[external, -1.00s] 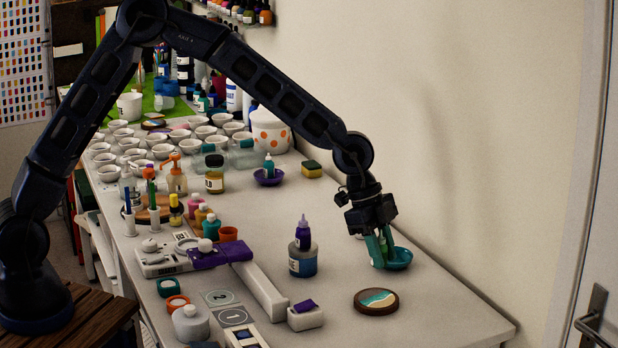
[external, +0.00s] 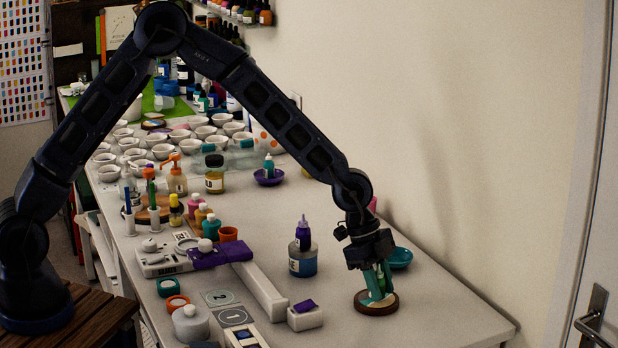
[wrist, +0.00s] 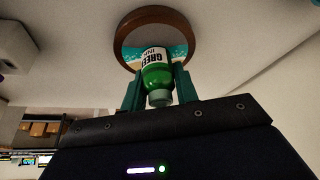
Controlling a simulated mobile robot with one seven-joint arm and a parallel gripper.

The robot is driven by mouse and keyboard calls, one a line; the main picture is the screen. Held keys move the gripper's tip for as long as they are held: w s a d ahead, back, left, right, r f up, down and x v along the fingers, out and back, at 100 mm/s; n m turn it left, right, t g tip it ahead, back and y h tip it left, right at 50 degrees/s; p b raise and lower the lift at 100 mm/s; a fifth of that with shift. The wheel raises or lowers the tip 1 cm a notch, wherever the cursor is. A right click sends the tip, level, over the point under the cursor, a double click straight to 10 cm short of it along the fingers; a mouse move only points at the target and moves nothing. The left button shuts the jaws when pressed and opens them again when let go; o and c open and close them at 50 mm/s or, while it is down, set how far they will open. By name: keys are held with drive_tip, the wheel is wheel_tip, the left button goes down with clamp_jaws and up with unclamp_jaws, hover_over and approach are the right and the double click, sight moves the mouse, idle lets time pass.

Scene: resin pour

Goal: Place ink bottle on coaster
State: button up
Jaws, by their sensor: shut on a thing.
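The green ink bottle (wrist: 156,78) has a white label and a grey-green cap. My gripper (external: 376,289) is shut on it, with one teal finger on each side, as the wrist view (wrist: 157,92) shows. The coaster (external: 391,306) is a round wooden disc with a teal and white wave top; it also shows in the wrist view (wrist: 131,30). The bottle is over the coaster, and its base overlaps the coaster top in the wrist view. I cannot tell whether the base touches it. In the external view my fingers hide most of the bottle.
A teal dish (external: 401,258) lies just behind my gripper. A white block with a purple top (external: 305,315) is left of the coaster. The table to the right of the coaster is clear.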

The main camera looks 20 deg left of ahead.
drive_tip(key=shift+f, duration=0.1)
drive_tip(key=o, duration=1)
drive_tip(key=v, duration=1.2)
drive_tip(key=shift+w, duration=0.1)
drive_tip(key=shift+a, duration=0.15)
